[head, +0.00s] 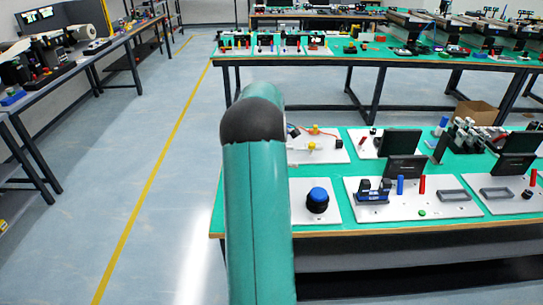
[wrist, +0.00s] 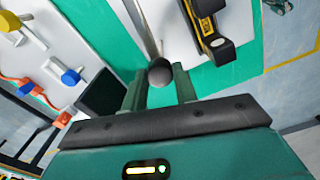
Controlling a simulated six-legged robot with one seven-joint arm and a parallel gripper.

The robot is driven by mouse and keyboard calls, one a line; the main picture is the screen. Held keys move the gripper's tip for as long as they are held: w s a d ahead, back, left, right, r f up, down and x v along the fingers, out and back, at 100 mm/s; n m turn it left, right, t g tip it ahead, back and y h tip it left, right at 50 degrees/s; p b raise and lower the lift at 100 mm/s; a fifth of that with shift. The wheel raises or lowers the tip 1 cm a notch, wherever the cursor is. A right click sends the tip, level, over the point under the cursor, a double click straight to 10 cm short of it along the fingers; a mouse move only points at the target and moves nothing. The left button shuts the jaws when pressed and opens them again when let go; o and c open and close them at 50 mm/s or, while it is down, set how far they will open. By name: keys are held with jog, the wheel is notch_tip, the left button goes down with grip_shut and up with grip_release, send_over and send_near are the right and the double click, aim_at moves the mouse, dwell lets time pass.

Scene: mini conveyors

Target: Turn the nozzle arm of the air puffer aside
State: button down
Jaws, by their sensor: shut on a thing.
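In the wrist view, my gripper (wrist: 160,76) has its two green fingers on either side of a dark round knob (wrist: 160,70) and is shut on it. A thin grey rod (wrist: 153,35) runs up from the knob to the top edge of the picture. It looks like the nozzle arm of the air puffer, but its far end is out of view. A black and yellow device (wrist: 208,25) lies on a white board just right of the rod. In the head view, my own arm hides the gripper and the knob.
The wrist view shows orange tubing (wrist: 40,88) with yellow and blue knobs on a white panel at left. In the head view, the green table (head: 390,229) carries boards with a blue dome button (head: 318,197), red and blue cylinders and black screens. Clear floor lies to the left.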

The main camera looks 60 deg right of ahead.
jog(key=shift+f+n, duration=0.1)
jog(key=shift+n, duration=0.4)
jog(key=c, duration=1.1)
grip_release()
jog(key=shift+r, duration=0.2)
notch_tip(320, 180, up, 14)
jog(key=shift+f, duration=0.2)
